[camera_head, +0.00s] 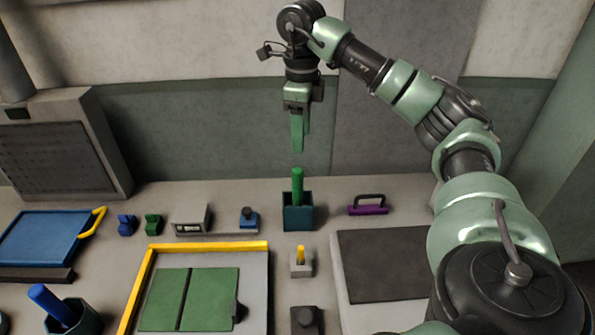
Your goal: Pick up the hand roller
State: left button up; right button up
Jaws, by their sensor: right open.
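The purple bar with a black arched handle (368,206) lies at the back of the bench, right of centre; it looks most like the hand roller, though I cannot be sure. My right gripper (299,145) points straight down, open and empty, in the air above and left of it in the picture. Its fingers appear over a green rod (297,186) that stands upright in a teal holder (299,215). The gripper touches nothing that I can see. My left gripper is not in view.
A dark flat plate (385,265) lies at the right. A yellow-edged frame (210,245) holds green panels. A blue rod (50,303) leans in a dark holder at front left. A blue tray (42,238) lies at the left. A grey cabinet (60,145) stands at the back left.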

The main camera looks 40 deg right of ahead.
aim_at(301, 170)
jog(key=shift+s+a+f+b, duration=0.1)
jog(key=shift+f+b, duration=0.4)
jog(key=shift+f, duration=0.15)
jog(key=shift+s+a+f+b, duration=0.1)
jog(key=shift+f+b, duration=0.4)
jog(key=shift+f, duration=0.1)
jog(key=f+b, duration=0.4)
jog(key=f, duration=0.1)
jog(key=shift+w+d+b, duration=0.2)
jog(key=shift+w+b, duration=0.05)
jog(key=shift+b, duration=0.1)
jog(key=shift+f, duration=0.2)
notch_tip(301, 170, down, 2)
jog(key=shift+f, duration=0.1)
jog(key=f, duration=0.3)
jog(key=f+p, duration=0.1)
jog(key=f, duration=0.1)
jog(key=shift+w+a+f, duration=0.2)
jog(key=shift+w+f, duration=0.1)
jog(key=shift+w, duration=0.05)
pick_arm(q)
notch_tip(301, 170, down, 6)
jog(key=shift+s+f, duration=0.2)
pick_arm(e)
grip_shut()
